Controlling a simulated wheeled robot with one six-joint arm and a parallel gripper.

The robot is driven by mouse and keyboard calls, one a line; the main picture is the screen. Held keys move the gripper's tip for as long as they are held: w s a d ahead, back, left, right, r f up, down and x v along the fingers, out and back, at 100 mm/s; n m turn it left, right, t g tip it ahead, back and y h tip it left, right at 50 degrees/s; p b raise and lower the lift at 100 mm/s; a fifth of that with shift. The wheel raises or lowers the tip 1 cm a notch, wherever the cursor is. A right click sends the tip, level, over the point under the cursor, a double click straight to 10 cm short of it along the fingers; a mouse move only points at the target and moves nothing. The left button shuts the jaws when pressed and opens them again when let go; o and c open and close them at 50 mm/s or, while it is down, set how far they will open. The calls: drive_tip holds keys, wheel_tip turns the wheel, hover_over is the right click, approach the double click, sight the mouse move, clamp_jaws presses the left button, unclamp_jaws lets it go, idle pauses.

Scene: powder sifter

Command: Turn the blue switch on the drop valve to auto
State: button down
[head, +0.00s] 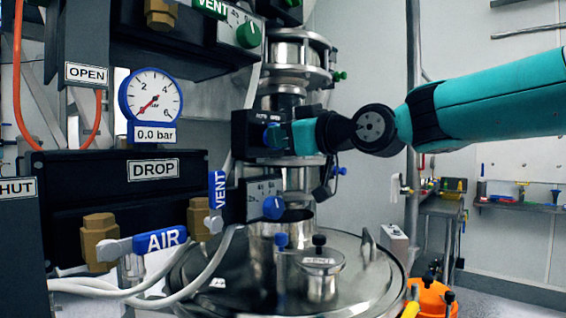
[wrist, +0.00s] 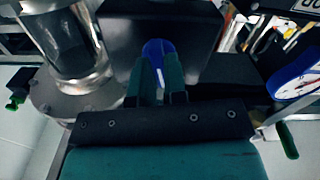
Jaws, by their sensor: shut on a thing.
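A blue switch (head: 271,135) sits on the front of a black valve box (head: 244,133) mounted on the steel pipe. My gripper (head: 282,137) reaches it from the right and is shut on it. In the wrist view the round blue switch (wrist: 157,48) shows between my two fingers (wrist: 158,82), with a white pointer line on it, in front of the dark box (wrist: 190,25). The small lettering above the switch in the head view is partly hidden and too small to read surely. My fingers hide part of the switch.
A second blue knob (head: 273,207) is on a lower box beside the pipe. A green knob (head: 249,34) is above. A pressure gauge (head: 152,104) and DROP sign (head: 153,169) are at left. A steel lid (head: 350,280) lies below.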

drive_tip(key=shift+f+n+b, duration=0.2)
drive_tip(key=shift+n+b, duration=1.4)
drive_tip(key=shift+b, duration=0.15)
drive_tip(key=shift+r, duration=0.1)
drive_tip(key=c, duration=1.2)
unclamp_jaws()
drive_tip(key=shift+o, duration=0.2)
drive_tip(key=b+v, duration=0.4)
drive_tip(key=v, duration=1.3)
drive_tip(key=shift+s+d, duration=0.1)
drive_tip(key=shift+s, duration=0.05)
